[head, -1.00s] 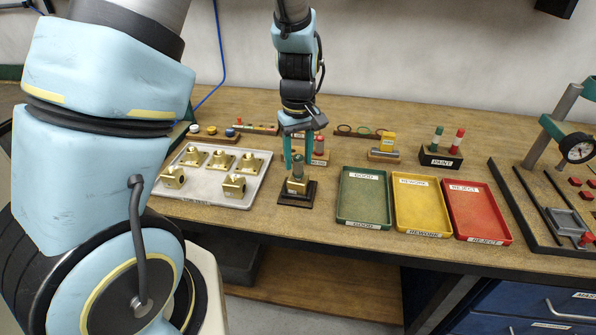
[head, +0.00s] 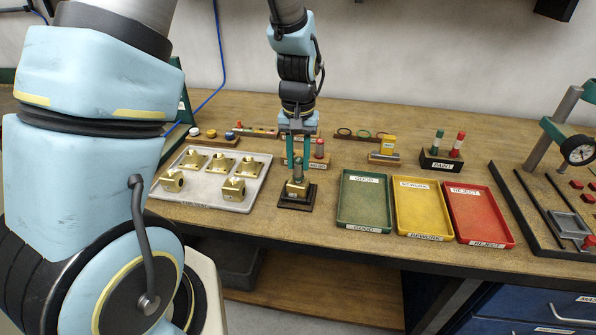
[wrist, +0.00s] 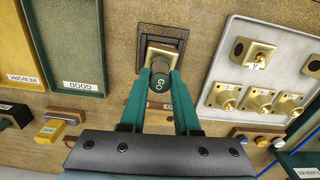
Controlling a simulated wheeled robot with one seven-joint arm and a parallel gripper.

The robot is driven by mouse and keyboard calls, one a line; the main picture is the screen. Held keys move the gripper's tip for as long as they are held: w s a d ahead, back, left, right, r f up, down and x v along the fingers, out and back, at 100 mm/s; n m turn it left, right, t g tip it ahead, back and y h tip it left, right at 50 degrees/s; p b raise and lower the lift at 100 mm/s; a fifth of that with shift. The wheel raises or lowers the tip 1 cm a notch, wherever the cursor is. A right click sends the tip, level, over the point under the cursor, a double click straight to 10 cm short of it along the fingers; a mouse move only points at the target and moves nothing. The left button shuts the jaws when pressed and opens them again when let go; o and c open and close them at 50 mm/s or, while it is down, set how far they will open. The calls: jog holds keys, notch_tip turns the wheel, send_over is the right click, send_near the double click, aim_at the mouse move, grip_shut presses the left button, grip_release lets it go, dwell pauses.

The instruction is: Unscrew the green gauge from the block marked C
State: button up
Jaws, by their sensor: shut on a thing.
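The green gauge (head: 298,170) stands upright in the top of a brass block (head: 296,189) on a small dark stand. Any letter on this block is too small to read. In the wrist view, the gauge's dark green round top (wrist: 159,88) carries the word GO. My gripper (wrist: 162,82) comes from above, with its teal fingers on either side of the gauge, shut on it. In the head view, my gripper (head: 298,160) is over the stand. The block also shows between the fingers in the wrist view (wrist: 160,55). The gauge's lower end is hidden.
A pale tray (head: 255,190) with several brass blocks lies left of the stand. The green GOOD tray (head: 364,222), yellow REWORK tray (head: 422,231) and red REJECT tray (head: 479,237) lie to the right. A red-topped piece (head: 319,148) stands close behind my gripper.

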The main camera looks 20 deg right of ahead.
jog(key=n+p, duration=0.2)
jog(key=n, duration=0.3)
jog(key=shift+r, duration=0.2)
grip_shut()
jog(key=shift+f+n, duration=0.2)
jog(key=shift+n, duration=0.8)
jog(key=shift+o, duration=1.7)
grip_release()
grip_shut()
jog(key=shift+r, duration=0.15)
jog(key=shift+r, duration=0.25)
jog(key=shift+r, duration=1.75)
jog(key=shift+r, duration=0.4)
